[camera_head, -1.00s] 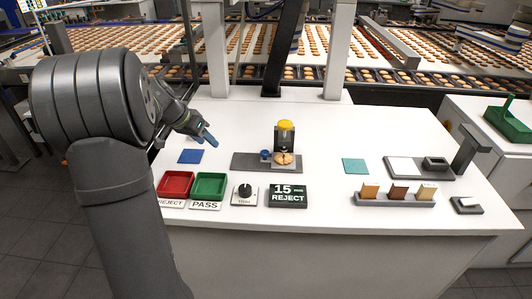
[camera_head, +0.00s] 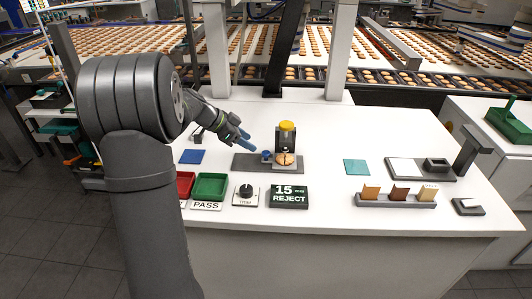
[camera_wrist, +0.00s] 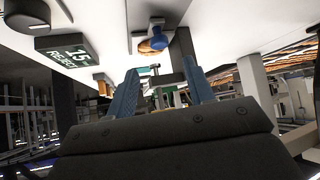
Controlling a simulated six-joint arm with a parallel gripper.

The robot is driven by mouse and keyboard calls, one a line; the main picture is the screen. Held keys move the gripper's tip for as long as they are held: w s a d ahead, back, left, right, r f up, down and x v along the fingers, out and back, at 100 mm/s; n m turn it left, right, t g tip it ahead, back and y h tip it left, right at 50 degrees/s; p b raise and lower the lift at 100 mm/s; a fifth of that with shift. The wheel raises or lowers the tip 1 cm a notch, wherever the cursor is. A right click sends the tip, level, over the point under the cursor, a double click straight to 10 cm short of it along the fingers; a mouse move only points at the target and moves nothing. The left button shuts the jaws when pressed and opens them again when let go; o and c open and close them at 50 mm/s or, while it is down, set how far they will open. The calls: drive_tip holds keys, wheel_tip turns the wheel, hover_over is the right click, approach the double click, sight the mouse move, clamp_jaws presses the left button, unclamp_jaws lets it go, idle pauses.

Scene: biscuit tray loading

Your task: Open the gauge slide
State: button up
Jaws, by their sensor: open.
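The gauge (camera_head: 279,139) is a dark upright block with a yellow cap on a dark grey base plate (camera_head: 246,162). A biscuit (camera_head: 284,159) sits at its foot. A small blue knob (camera_head: 266,155), seemingly the slide's handle, is just left of the biscuit. My gripper (camera_head: 246,141) has blue fingers and is up and left of the knob, apparently apart from it. In the wrist view my gripper (camera_wrist: 160,86) is open with nothing between its fingers. The blue knob (camera_wrist: 160,42) and biscuit (camera_wrist: 148,46) show beyond the fingertips there.
The display (camera_head: 288,195) reads 15 mm REJECT. A dial (camera_head: 245,193) and a green tray (camera_head: 210,186) are left of it. A red tray (camera_head: 185,184) is partly hidden by my arm. A blue square (camera_head: 192,156) lies behind the trays.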

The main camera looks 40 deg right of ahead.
sight(266, 152)
drive_tip(key=x, duration=0.9)
drive_tip(key=shift+s+d+f, duration=0.1)
drive_tip(key=shift+f, duration=0.1)
